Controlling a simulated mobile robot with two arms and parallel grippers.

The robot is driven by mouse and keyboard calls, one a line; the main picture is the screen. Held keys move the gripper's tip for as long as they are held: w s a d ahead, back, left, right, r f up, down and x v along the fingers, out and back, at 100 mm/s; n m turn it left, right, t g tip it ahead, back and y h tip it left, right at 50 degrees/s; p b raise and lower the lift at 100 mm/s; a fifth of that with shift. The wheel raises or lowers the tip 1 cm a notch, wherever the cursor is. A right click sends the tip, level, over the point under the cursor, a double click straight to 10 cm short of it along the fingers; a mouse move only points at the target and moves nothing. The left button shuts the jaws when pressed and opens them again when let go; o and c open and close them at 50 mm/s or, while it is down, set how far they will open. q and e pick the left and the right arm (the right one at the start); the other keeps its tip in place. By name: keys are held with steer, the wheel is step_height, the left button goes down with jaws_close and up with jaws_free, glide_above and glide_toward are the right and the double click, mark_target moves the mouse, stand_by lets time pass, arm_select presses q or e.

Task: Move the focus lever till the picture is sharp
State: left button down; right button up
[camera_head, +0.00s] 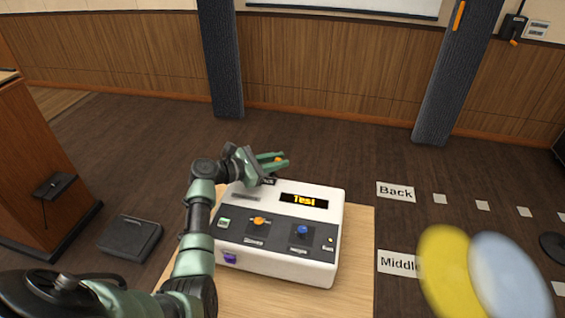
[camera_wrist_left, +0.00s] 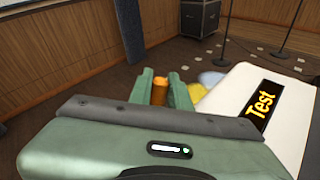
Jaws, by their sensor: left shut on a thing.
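The white control box (camera_head: 278,264) stands on a wooden table. It has a lit display reading "Test" (camera_head: 304,200), an orange knob (camera_head: 258,221), a blue knob (camera_head: 302,229) and a purple knob (camera_head: 230,257). My left gripper (camera_head: 277,160) is at the back edge of the box, its green fingers shut on an orange handle, which shows upright between the fingertips in the left wrist view (camera_wrist_left: 160,92). The handle's foot is hidden, and I cannot read a label on it. Yellow (camera_head: 447,270) and pale blue (camera_head: 510,275) light discs overlap at the right; their edges look soft. My right gripper is not in view.
The pale wooden table (camera_head: 357,240) is bare to the right of the box. Floor cards reading "Back" (camera_head: 396,191) and "Middle" (camera_head: 398,262) lie beyond it. A brown lectern (camera_head: 40,165) and a dark floor box (camera_head: 130,238) stand at the left.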

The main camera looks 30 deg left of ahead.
arm_select(q)
steer(key=shift+a, duration=0.2)
steer(key=shift+r, duration=0.1)
steer(key=c, duration=1.3)
jaws_free()
steer(key=shift+b+v, duration=0.5)
steer(key=shift+v, duration=3.45)
